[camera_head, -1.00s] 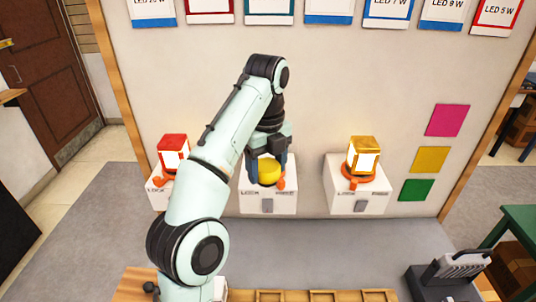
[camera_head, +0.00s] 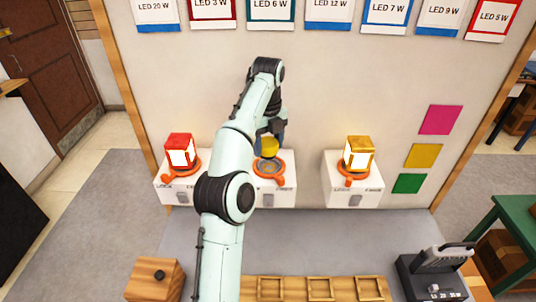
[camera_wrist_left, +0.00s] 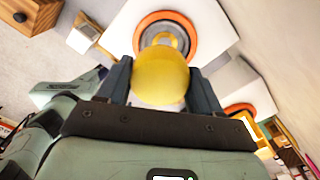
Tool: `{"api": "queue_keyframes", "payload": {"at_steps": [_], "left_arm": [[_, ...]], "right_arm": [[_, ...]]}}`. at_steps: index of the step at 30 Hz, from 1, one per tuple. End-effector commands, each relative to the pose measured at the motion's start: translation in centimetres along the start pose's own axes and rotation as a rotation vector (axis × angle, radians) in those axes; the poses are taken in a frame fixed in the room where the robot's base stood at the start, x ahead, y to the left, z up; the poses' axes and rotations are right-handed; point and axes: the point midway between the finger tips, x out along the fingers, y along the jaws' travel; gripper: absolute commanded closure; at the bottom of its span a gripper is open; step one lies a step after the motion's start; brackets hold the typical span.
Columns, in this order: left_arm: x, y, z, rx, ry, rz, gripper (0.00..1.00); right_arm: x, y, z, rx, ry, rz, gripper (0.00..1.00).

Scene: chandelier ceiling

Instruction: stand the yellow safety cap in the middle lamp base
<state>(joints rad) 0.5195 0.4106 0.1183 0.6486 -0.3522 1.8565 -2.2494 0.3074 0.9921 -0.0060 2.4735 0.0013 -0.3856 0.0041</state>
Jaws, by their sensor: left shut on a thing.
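The yellow safety cap (camera_head: 268,146) is held between the two fingers of my left gripper (camera_head: 271,142). It appears just above the middle lamp base's orange ring (camera_head: 268,168), whose grey socket shows uncovered in front of it. In the left wrist view the cap (camera_wrist_left: 160,76) is a smooth yellow dome between the fingers. It covers part of the orange ring (camera_wrist_left: 188,43) beyond it, and the two look apart. The white middle base box (camera_head: 286,187) has an orange lever at the front. My right gripper is not in view.
A red lamp (camera_head: 180,152) stands in the left base and a yellow lamp (camera_head: 359,153) in the right base, both lit. The panel wall is close behind. A wooden rack (camera_head: 312,289), a wooden box (camera_head: 155,279) and a dark device (camera_head: 432,281) are in front.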

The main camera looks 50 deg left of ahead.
Motion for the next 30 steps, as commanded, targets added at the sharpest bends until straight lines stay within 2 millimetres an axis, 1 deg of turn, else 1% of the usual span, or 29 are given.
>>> {"api": "queue_keyframes", "payload": {"at_steps": [8, 12, 16, 18, 26, 30], "left_arm": [[1.5, -0.1, 0.0, 0.001, 0.001, 0.001, 0.69], [3.2, 0.0, 0.0, 0.0, 0.003, 0.002, 0.69], [4.5, -0.2, 0.2, -0.001, 0.002, -0.001, 0.69], [4.8, -0.3, 0.3, 0.0, 0.001, -0.001, 0.69], [4.8, -0.3, 0.3, 0.0, 0.0, -0.002, 0.69], [5.3, -0.3, 0.3, 0.0, 0.0, -0.001, 0.69]], "right_arm": [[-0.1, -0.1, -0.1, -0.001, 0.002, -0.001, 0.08], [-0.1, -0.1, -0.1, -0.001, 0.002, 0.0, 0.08], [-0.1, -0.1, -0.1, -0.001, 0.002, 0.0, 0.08], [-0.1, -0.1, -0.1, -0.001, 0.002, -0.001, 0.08], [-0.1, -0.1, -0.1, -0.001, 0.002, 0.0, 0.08], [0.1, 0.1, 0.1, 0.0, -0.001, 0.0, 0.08]]}}
